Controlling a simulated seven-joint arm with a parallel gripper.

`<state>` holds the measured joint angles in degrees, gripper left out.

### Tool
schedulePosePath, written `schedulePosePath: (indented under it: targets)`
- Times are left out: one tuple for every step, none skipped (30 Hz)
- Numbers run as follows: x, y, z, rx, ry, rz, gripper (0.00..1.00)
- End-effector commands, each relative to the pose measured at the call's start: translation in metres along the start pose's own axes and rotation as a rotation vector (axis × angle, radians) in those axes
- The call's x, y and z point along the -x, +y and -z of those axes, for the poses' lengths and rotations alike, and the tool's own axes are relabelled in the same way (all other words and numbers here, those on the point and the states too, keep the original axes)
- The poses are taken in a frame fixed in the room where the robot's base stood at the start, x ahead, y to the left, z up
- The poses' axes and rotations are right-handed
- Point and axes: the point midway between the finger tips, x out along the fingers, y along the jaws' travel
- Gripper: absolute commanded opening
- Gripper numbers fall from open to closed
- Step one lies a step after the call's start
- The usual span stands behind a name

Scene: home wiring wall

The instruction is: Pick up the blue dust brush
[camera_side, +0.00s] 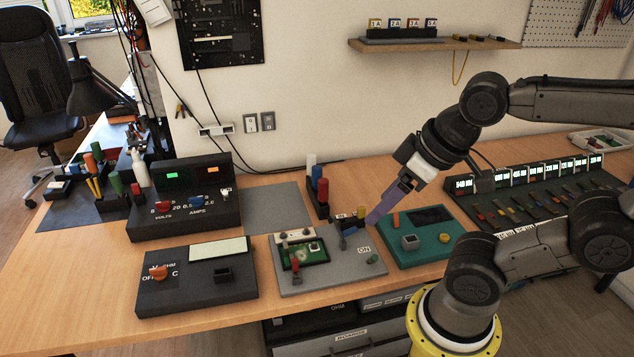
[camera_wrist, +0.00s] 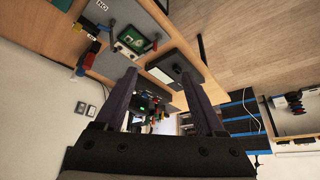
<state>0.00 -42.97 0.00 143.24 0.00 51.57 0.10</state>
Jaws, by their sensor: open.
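A dark stand (camera_side: 318,207) on the bench holds upright handles in white, blue and red. The blue handle (camera_side: 316,172) may be the dust brush, but its bristles are not visible and I cannot be sure. The stand also shows at the upper left in the wrist view (camera_wrist: 88,58). My gripper (camera_side: 372,221) points down and left, to the right of the stand and close to a blue and black part (camera_side: 349,229) on the grey board. In the wrist view, my two fingers (camera_wrist: 160,75) are apart with nothing held between them.
The grey board (camera_side: 320,281) carries a green circuit panel and an ON label. A teal unit (camera_side: 430,250) lies right of it. A meter box (camera_side: 195,275) and a power supply (camera_side: 183,215) stand left. A grey mat (camera_side: 272,207) behind is clear.

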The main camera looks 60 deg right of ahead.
Motion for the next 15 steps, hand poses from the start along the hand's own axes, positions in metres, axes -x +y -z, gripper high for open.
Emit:
schedulePosePath:
  targets:
    - [0.0, 0.0, 0.0, -0.009, -0.001, 0.0, 0.71]
    - [0.0, 0.0, -0.001, -0.02, -0.005, 0.0, 0.71]
    - [0.0, 0.0, -0.003, -0.043, -0.014, 0.0, 0.71]
    - [0.004, 0.0, 0.0, -0.065, -0.011, 0.0, 0.71]
    - [0.01, 0.0, 0.006, -0.087, 0.002, 0.0, 0.71]
    - [0.018, 0.0, 0.015, -0.112, 0.018, 0.001, 0.71]
    - [0.023, 0.0, 0.023, -0.13, 0.024, 0.002, 0.71]
    - [0.028, 0.0, 0.032, -0.15, 0.028, 0.002, 0.71]
    - [0.034, 0.001, 0.045, -0.182, 0.028, -0.001, 0.71]
    - [0.037, 0.002, 0.055, -0.205, 0.027, -0.004, 0.71]
    - [0.041, 0.004, 0.066, -0.23, 0.025, -0.007, 0.71]
    - [0.044, 0.006, 0.081, -0.265, 0.021, -0.012, 0.71]
    - [0.046, 0.009, 0.092, -0.291, 0.017, -0.017, 0.71]
    - [0.048, 0.011, 0.103, -0.317, 0.012, -0.023, 0.71]
    - [0.049, 0.015, 0.118, -0.352, 0.006, -0.03, 0.71]
